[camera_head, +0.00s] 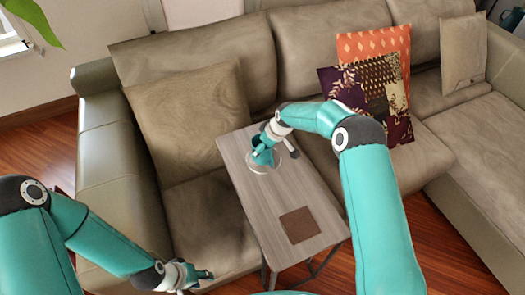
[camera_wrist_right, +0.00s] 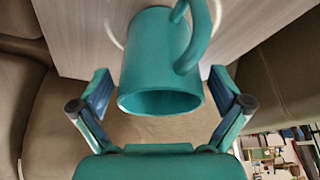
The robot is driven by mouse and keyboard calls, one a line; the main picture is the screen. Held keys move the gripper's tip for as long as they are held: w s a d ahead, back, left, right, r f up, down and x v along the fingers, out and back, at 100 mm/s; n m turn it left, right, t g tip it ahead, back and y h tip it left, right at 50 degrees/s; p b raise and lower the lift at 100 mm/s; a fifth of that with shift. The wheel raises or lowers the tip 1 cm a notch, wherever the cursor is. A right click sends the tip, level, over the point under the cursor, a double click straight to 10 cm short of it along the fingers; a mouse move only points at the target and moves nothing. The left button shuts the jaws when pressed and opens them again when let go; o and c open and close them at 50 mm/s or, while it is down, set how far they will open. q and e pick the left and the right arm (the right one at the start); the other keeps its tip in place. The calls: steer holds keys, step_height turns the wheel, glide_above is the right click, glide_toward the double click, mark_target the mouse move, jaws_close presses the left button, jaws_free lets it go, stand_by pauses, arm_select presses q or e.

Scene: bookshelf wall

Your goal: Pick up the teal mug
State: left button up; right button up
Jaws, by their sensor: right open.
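The teal mug (camera_head: 263,157) stands near the far end of a narrow wood-topped side table (camera_head: 255,200). My right gripper reaches down to it from above and hides part of it. In the right wrist view the mug (camera_wrist_right: 155,60) fills the space between the fingers of my right gripper (camera_wrist_right: 160,85), which are open on either side of it. Its rim faces the gripper and its handle is at the upper right. My left gripper (camera_head: 195,276) is low at the left, in front of the sofa, away from the mug; its finger opening is too small to judge.
A thin pale ring (camera_head: 264,171) surrounds the mug's base. A brown square mat (camera_head: 299,225) lies at the table's near end. The beige sofa (camera_head: 195,215) borders the table, with patterned cushions (camera_head: 375,75) to the right. The tabletop between mug and mat is clear.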

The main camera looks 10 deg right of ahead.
steer(key=shift+w+f, duration=0.1)
steer(key=shift+f, duration=0.15)
steer(key=shift+r, duration=0.1)
steer(key=c, duration=1.4)
steer(key=shift+o, duration=0.2)
